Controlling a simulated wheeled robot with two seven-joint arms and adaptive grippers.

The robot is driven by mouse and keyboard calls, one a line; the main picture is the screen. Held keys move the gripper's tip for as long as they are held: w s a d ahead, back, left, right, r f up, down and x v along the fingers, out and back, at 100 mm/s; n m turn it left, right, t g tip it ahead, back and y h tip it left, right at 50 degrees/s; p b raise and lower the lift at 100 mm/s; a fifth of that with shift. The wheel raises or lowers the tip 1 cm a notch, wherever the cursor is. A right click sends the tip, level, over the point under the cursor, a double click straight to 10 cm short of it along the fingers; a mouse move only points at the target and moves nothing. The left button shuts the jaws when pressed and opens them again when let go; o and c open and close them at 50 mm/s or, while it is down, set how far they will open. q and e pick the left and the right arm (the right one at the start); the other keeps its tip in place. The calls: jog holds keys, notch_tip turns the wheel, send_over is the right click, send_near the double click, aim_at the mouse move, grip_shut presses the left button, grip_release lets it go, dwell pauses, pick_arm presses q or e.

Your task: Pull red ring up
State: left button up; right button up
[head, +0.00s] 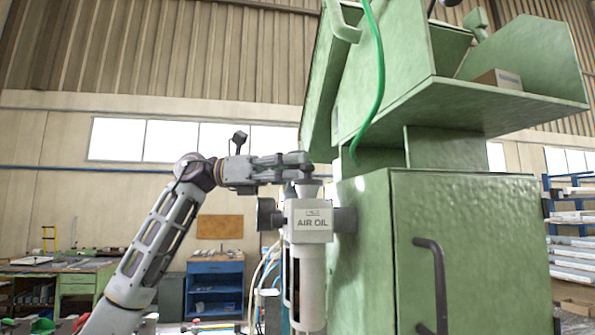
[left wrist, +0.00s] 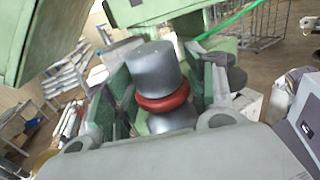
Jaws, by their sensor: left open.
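The red ring (left wrist: 165,97) shows in the left wrist view, around a grey knob (left wrist: 157,70), between its wide cap and its lower body. In the head view I cannot make out the ring. There a white unit marked AIR OIL (head: 307,222) is mounted on the side of the green machine. My left gripper (head: 303,166) is level at the top of this unit. In the left wrist view the open fingers of my left gripper (left wrist: 166,86) stand on either side of the knob and ring. I cannot tell whether they touch it. My right gripper is out of view.
The green machine cabinet (head: 465,250) with a dark handle (head: 436,285) stands close on the right. A blue shelf (head: 214,285) stands farther back.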

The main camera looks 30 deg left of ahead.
pick_arm(q)
jog(key=shift+a, duration=0.15)
jog(key=v, duration=1.1)
jog(key=shift+a, duration=0.4)
jog(key=shift+s, duration=0.15)
